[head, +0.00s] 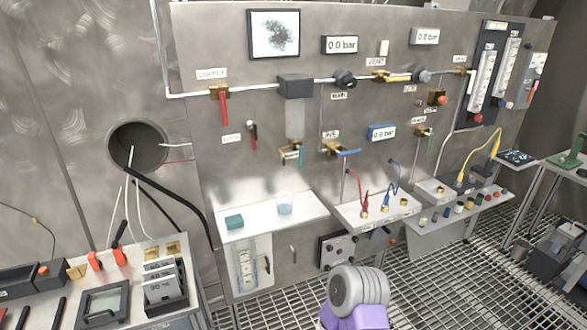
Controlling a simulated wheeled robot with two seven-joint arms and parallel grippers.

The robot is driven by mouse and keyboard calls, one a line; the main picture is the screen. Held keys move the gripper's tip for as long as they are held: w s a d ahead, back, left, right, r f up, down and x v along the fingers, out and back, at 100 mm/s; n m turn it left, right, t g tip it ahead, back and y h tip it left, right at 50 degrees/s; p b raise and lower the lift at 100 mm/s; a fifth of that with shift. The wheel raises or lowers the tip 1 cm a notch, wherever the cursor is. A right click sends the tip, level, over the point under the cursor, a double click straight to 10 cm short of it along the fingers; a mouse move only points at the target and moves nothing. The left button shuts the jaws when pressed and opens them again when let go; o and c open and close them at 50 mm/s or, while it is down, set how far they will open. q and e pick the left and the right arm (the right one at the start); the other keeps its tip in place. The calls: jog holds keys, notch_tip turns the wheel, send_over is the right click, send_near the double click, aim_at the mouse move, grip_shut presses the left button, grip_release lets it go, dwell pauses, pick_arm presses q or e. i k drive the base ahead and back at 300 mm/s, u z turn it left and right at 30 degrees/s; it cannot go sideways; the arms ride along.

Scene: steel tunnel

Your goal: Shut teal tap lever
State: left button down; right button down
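A small brass tap (289,152) sits on the steel panel, left of centre. Its teal lever (301,157) appears to hang down at the tap's right side. A clear beaker (285,204) with a pale blue tint stands below the tap on a white shelf. Neither of my grippers is in view. A grey and purple part, which looks like one of my arm links, shows at the bottom centre, well below the tap.
Near the tap are a red supply lever (224,108), a blue lever (347,153) and a greenish lever (430,143). The white shelf (258,233) also holds a teal block (234,222). A bench (150,258) with tools stands at lower left. Grating covers the floor.

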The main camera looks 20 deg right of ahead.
aim_at(300, 148)
jog(key=z, duration=1.2)
jog(key=i, duration=0.35)
jog(key=u, duration=0.05)
